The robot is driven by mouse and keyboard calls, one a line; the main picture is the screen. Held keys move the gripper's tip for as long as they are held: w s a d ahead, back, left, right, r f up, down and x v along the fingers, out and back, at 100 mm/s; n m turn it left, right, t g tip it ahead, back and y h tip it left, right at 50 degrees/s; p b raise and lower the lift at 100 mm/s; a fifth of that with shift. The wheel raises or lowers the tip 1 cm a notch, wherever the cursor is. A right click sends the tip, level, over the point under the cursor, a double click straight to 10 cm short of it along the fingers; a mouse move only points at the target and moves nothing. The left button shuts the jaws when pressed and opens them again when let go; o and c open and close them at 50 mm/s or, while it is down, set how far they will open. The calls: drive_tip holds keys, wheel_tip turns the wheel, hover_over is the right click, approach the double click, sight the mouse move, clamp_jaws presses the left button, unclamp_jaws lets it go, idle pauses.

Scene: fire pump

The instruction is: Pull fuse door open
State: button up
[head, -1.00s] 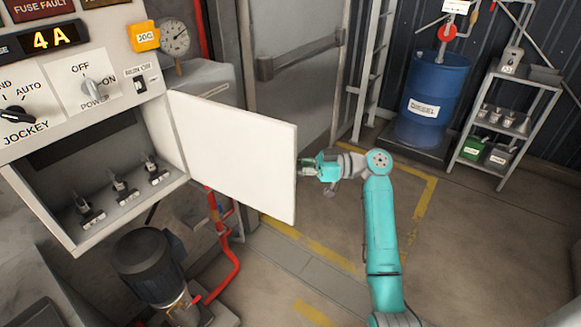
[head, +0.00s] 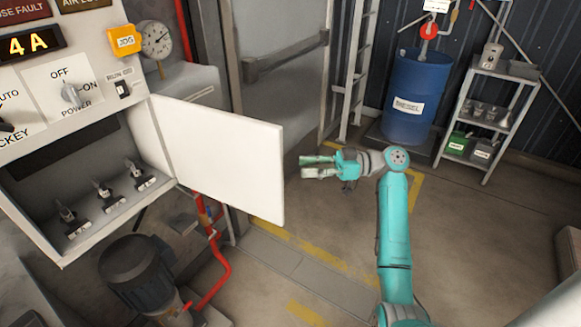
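The fuse door (head: 222,155) is a white panel hinged at its left edge on the grey control cabinet (head: 60,218). It stands swung open, out to the right. The fuse compartment behind it is exposed, with three fuse holders (head: 104,194) on its floor. My gripper (head: 303,166) is to the right of the door's free edge, apart from it. Its two fingers point left toward the door, with a gap between them and nothing held. The door's far face and any handle there are hidden.
A dark pump motor (head: 140,275) with red pipes (head: 222,270) stands below the cabinet. A blue drum (head: 411,97) and a metal shelf rack (head: 484,115) stand at the back right. The floor around my arm is clear.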

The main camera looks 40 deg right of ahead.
drive_tip(key=shift+v, duration=1.85)
